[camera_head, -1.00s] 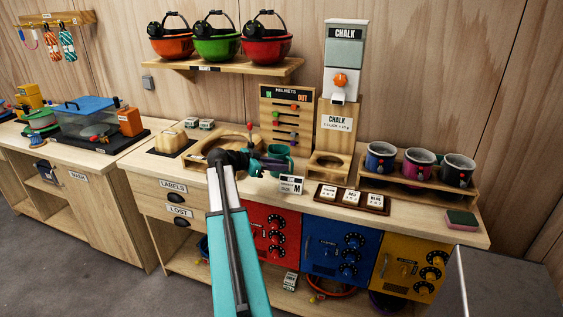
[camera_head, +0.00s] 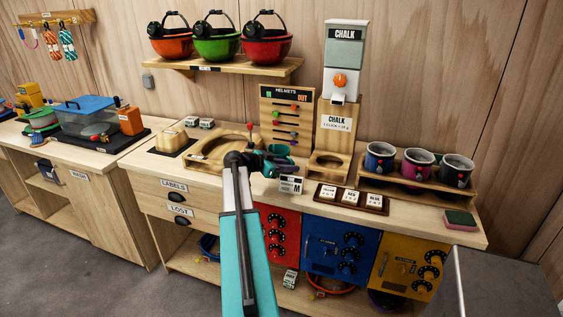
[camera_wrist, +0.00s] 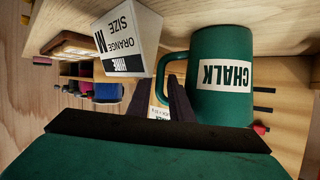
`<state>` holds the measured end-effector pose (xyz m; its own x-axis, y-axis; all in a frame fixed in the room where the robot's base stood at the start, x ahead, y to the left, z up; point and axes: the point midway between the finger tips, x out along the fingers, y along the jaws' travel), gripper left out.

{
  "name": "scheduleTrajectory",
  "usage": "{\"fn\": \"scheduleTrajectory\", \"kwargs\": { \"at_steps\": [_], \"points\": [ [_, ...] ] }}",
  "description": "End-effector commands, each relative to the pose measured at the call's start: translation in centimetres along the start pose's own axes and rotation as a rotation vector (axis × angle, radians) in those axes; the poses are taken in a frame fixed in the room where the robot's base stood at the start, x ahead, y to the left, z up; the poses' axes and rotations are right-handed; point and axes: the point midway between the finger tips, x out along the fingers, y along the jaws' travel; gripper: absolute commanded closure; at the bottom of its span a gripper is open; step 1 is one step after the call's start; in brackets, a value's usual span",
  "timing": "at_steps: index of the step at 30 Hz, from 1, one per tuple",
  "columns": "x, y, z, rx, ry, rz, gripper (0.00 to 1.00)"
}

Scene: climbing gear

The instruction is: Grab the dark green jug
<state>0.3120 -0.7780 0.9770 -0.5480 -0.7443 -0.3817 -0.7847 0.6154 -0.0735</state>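The dark green jug (camera_head: 280,151) stands on the wooden counter behind the size sign, partly hidden by my gripper (camera_head: 265,161). In the wrist view the jug (camera_wrist: 232,60) shows at upper right with a white CHALK label, and its handle (camera_wrist: 163,62) points left. In that view my gripper (camera_wrist: 161,84) is open. Its two dark fingers are apart, with the tips close to the handle's lower part. I cannot tell whether they touch it.
The white size sign (camera_head: 290,184) stands close in front of the jug and at upper left in the wrist view (camera_wrist: 127,35). The chalk dispenser (camera_head: 343,60) stands behind to the right. A round wooden holder (camera_head: 200,153) lies left, and a rack of cups (camera_head: 420,182) right.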

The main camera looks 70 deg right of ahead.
Motion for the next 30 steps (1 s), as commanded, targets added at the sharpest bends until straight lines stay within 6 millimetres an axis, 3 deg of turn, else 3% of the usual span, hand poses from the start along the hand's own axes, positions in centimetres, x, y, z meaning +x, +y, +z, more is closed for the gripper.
{"fn": "scheduleTrajectory", "kwargs": {
  "at_steps": [6, 21, 25, 30],
  "points": [
    [1.08, -0.02, -0.01, 0.001, 0.000, 0.000, 0.81],
    [1.04, -0.02, 0.03, 0.000, 0.000, -0.001, 0.81],
    [1.03, -0.02, 0.03, 0.000, 0.000, -0.001, 1.00],
    [1.01, -0.04, 0.00, 0.000, 0.001, -0.001, 1.00]
  ]
}}
